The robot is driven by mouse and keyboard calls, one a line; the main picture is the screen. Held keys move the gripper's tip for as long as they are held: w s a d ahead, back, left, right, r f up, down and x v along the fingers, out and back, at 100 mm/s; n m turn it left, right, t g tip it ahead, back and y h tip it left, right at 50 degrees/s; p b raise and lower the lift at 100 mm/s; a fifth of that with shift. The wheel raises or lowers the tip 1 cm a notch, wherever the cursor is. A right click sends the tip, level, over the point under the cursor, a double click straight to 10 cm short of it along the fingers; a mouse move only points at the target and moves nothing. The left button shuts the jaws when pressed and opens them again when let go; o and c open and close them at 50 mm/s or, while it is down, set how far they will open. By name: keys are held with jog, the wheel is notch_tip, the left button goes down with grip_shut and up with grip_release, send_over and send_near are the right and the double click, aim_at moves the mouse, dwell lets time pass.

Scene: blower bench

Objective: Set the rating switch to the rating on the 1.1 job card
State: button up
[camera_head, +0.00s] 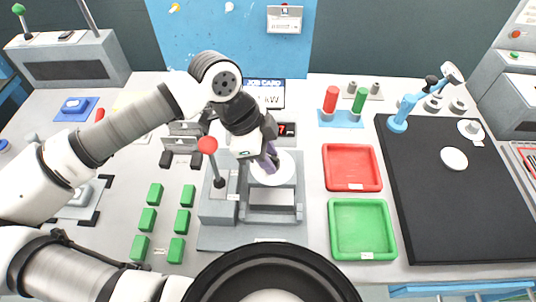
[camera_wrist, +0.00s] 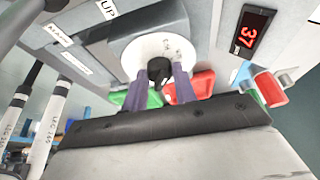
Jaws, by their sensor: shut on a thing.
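The rating switch shows as a white round dial (camera_head: 286,172) with a black knob at its middle; in the wrist view the dial (camera_wrist: 140,48) carries small marks too blurred to read. My gripper (camera_head: 269,162) is over the dial, and its purple fingers (camera_wrist: 160,86) are shut on the black knob (camera_wrist: 159,70). The knob's pointing direction cannot be made out. The job card (camera_head: 266,86) stands at the back of the bench, partly hidden by my arm; only "JOB CARD" and "kW" are legible. A red-digit display (camera_wrist: 252,32) reads 37.
A red-knobbed lever (camera_head: 208,146) stands just left of the dial. Green blocks (camera_head: 148,219) lie front left. A red tray (camera_head: 351,168) and a green tray (camera_head: 362,229) sit to the right, beside a black mat (camera_head: 440,215). Red and green cylinders (camera_head: 330,94) stand behind.

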jog(key=m+b, duration=0.1)
jog(key=m+g+b, duration=0.1)
jog(key=m, duration=0.1)
jog(key=shift+w+f+b, duration=0.15)
jog(key=shift+f+b, duration=0.1)
jog(key=shift+b, duration=0.15)
jog(key=m+b, duration=0.1)
jog(key=m, duration=0.1)
jog(key=m+g+y+b, duration=0.1)
jog(key=m, duration=0.1)
jog(key=shift+w+d+r+m+g+b, duration=0.1)
jog(key=shift+w+m+g+b, duration=0.05)
jog(key=shift+m+g+b, duration=0.2)
jog(key=m+g+y+b, duration=0.1)
jog(key=m, duration=0.2)
jog(key=shift+w+d, duration=0.1)
jog(key=shift+d+r+m+g+y+b, duration=0.15)
jog(key=shift+m+y+b, duration=0.25)
jog(key=shift+m, duration=0.7)
jog(key=shift+m+g+y+b, duration=0.1)
jog(key=shift+m+y+b, duration=0.3)
jog(key=shift+m, duration=0.65)
jog(key=shift+w, duration=0.1)
jog(key=o, duration=1)
jog(key=shift+c, duration=0.2)
